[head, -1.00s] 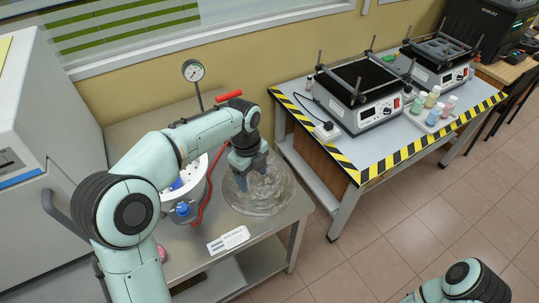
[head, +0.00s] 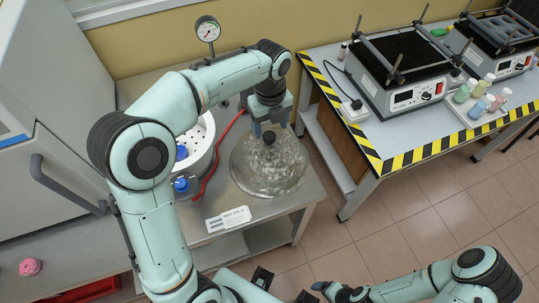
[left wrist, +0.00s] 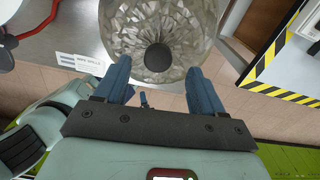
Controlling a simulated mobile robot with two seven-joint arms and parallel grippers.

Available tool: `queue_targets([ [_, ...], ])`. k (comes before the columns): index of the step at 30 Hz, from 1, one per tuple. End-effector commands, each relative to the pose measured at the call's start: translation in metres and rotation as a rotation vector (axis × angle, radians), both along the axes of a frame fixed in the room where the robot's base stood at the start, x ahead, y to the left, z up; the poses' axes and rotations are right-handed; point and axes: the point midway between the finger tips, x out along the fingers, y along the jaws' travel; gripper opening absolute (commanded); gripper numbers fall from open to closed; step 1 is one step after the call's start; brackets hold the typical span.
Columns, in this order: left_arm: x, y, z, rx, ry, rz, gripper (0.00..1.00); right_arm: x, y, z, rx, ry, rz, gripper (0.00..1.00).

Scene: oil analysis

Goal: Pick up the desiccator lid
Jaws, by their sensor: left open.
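The clear, faceted glass desiccator lid (head: 262,172) rests on the steel table, right of the desiccator base. It also shows in the left wrist view (left wrist: 130,30), with its dark round knob (left wrist: 158,57). My left gripper (head: 270,130) is open above the lid, pointing down with its fingers near the knob (head: 269,137). In the left wrist view its two blue fingers (left wrist: 160,78) are apart, with the knob between and slightly beyond them; I see no contact. My right arm is at the lower right of the head view; its gripper's jaws are not clear.
The white desiccator base (head: 206,158) with a perforated plate stands left of the lid. A red hose (head: 214,165) runs between them. A gauge (head: 208,29) rises behind. A label card (head: 229,220) lies at the front edge. A striped-edge table (head: 400,135) with shakers stands right.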

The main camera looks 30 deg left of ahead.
Motion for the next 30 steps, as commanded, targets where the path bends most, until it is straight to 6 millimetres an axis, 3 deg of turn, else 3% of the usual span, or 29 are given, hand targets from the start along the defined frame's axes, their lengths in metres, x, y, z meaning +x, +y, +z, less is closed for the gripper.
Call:
queue_targets([
  [12, -0.003, 0.001, -0.05, 0.0, 0.001, 0.0, 0.69, -0.004, 0.0, -0.008, 0.0, 0.004, 0.0, 0.84],
  [20, -0.003, 0.001, -0.052, -0.001, -0.001, 0.001, 0.69, -0.004, 0.0, -0.008, 0.0, 0.004, 0.0, 0.84],
  [26, -0.003, 0.001, -0.052, -0.001, -0.001, 0.001, 0.04, -0.004, 0.0, -0.008, 0.0, 0.004, 0.0, 0.84],
  [27, -0.003, 0.001, -0.052, -0.001, -0.001, 0.001, 0.0, -0.004, 0.0, -0.008, 0.0, 0.004, 0.0, 0.84],
  [30, -0.003, 0.001, -0.051, -0.001, -0.001, 0.001, 0.0, -0.004, 0.0, -0.008, 0.0, 0.004, 0.0, 0.84],
])
